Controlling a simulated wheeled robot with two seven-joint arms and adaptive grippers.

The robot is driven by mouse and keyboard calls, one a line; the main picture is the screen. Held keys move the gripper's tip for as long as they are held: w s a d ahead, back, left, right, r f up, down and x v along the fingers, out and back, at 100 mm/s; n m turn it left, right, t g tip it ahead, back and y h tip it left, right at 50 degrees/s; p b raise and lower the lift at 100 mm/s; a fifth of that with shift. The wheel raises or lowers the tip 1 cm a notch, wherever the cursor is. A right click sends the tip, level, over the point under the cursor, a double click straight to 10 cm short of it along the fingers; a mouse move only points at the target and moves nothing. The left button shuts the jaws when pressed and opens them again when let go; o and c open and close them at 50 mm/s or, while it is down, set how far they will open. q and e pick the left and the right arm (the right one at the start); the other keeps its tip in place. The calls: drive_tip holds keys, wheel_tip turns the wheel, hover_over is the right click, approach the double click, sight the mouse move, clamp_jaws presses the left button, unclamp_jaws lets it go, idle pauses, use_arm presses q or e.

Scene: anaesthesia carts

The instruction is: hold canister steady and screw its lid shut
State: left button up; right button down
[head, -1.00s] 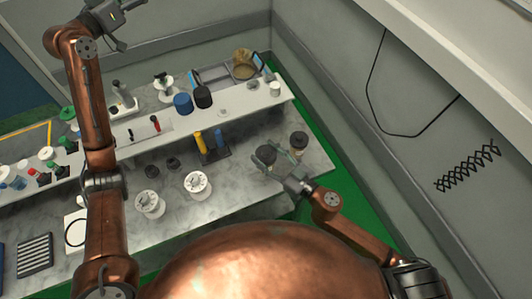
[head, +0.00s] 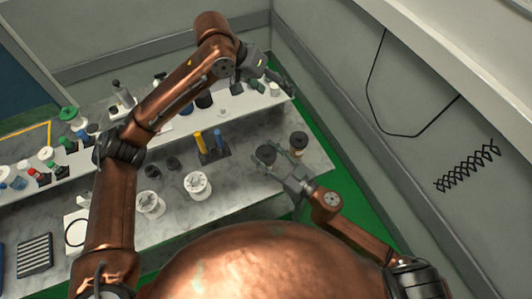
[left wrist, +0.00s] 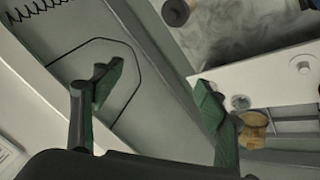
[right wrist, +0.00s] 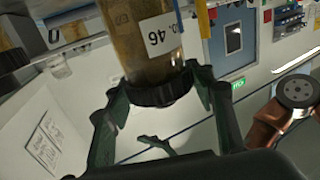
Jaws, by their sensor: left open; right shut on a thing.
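In the head view a dark round lid (head: 265,154) sits between the fingertips of my right gripper (head: 272,160), low over the right end of the bench. In the right wrist view an amber canister (right wrist: 140,30) with a label reading "46" has its ribbed black lid (right wrist: 160,90) between the fingers (right wrist: 165,82). My right gripper is shut on it; whether the fingers press lid or body is unclear. My left gripper (head: 280,80) is open and empty above the shelf's right end. Its fingers stand wide apart in the left wrist view (left wrist: 160,95).
A second amber jar with a dark lid (head: 298,144) stands just right of my right gripper. The raised shelf (head: 250,106) runs behind.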

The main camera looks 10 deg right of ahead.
use_arm(q)
drive_tip(key=s+f+g+y, duration=0.1)
drive_tip(key=s+f+y, duration=0.2)
drive_tip(key=s+f, duration=0.25)
drive_tip(key=n+y, duration=0.1)
drive_tip(key=y, duration=0.3)
hover_over(265, 151)
drive_tip(key=shift+g, duration=0.4)
wheel_tip(265, 151, down, 5)
drive_tip(key=shift+d+f, duration=0.1)
drive_tip(key=shift+f, duration=4)
drive_tip(key=c, duration=1.2)
drive_tip(key=m, duration=0.3)
drive_tip(key=shift+m, duration=0.4)
drive_tip(key=shift+c, duration=0.2)
